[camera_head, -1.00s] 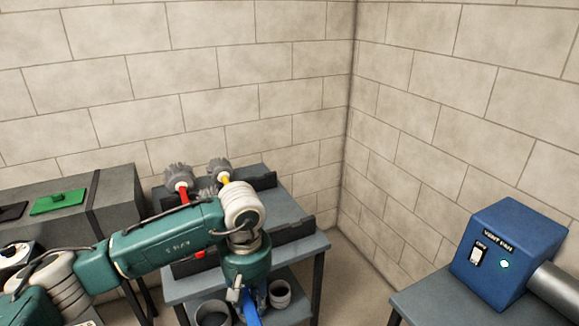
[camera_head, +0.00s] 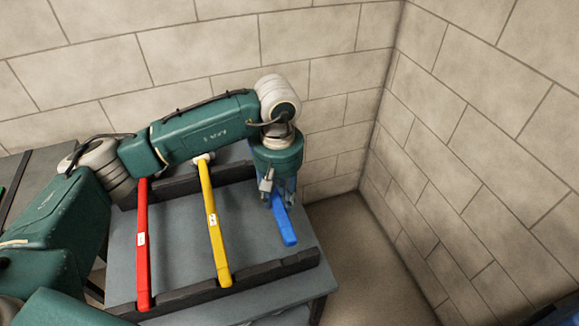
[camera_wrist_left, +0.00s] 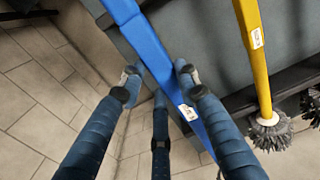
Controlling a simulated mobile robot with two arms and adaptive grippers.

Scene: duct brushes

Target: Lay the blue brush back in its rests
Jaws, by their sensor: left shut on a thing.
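My left gripper (camera_head: 278,198) is shut on the blue brush (camera_head: 287,230), above the right side of the grey table. The brush's near handle end points towards the front rest rail (camera_head: 220,293). In the left wrist view, its blue handle (camera_wrist_left: 158,60) runs diagonally between the fingers of my left gripper (camera_wrist_left: 158,76). The brush's head is hidden in both views. The back rest rail (camera_head: 174,185) is partly covered by my arm. I cannot tell whether the brush touches either rail. My right gripper is not in view.
The red brush (camera_head: 142,245) and yellow brush (camera_head: 213,225) lie across the rails, left of the blue one. The yellow brush's grey bristles (camera_wrist_left: 270,132) show in the wrist view. Block walls (camera_head: 330,80) stand behind and to the right. Floor (camera_head: 370,260) is open right of the table.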

